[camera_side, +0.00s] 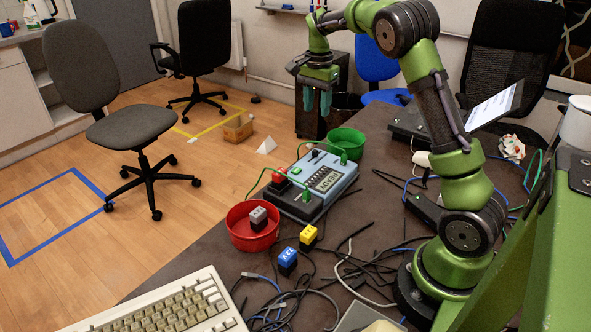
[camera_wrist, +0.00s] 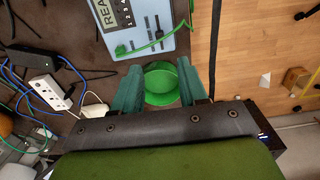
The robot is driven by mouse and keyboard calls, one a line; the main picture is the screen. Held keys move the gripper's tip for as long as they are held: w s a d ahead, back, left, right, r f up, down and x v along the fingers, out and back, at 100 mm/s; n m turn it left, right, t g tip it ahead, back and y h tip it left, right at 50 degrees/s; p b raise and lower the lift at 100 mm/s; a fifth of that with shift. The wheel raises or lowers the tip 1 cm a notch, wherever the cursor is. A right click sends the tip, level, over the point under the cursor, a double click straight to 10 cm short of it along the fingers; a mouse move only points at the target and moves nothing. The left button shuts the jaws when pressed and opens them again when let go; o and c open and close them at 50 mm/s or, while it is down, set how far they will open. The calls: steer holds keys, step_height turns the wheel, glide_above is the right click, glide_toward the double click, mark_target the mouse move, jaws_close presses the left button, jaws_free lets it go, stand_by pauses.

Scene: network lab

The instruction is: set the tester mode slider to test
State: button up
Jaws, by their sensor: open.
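The blue-grey cable tester (camera_side: 318,182) lies on the dark table in the side view, its display reading "READY" with a row of numbered marks beside it. Part of the tester (camera_wrist: 150,14) shows at the top of the wrist view, with a dark slot and small lever (camera_wrist: 120,49) on its face; I cannot read the slider's setting. A green cable is plugged into it. My gripper (camera_side: 318,108) is open and empty, pointing down above the table's far end. In the wrist view, my gripper's fingers (camera_wrist: 160,85) stand either side of the green bowl, short of the tester.
A green bowl (camera_side: 347,143) stands beyond the tester and a red bowl (camera_side: 253,236) with a grey plug before it. Blue (camera_side: 287,261) and yellow (camera_side: 308,237) plugs, loose cables and a keyboard (camera_side: 170,306) lie nearer. Air above the tester looks clear.

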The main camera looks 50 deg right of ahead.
step_height(320, 180, up, 4)
steer(key=shift+f, duration=0.2)
steer(key=s+a+r+n+t+y, duration=0.1)
steer(key=s+a+n+t, duration=0.2)
steer(key=s+a+n, duration=0.4)
steer(key=s+a+r+n+t+y, duration=0.1)
steer(key=s+a+n+t, duration=0.3)
steer(key=s+a+n, duration=0.3)
steer(key=s+a, duration=0.5)
steer(key=a, duration=0.5)
steer(key=shift+s+a+r, duration=0.25)
steer(key=shift+a, duration=0.15)
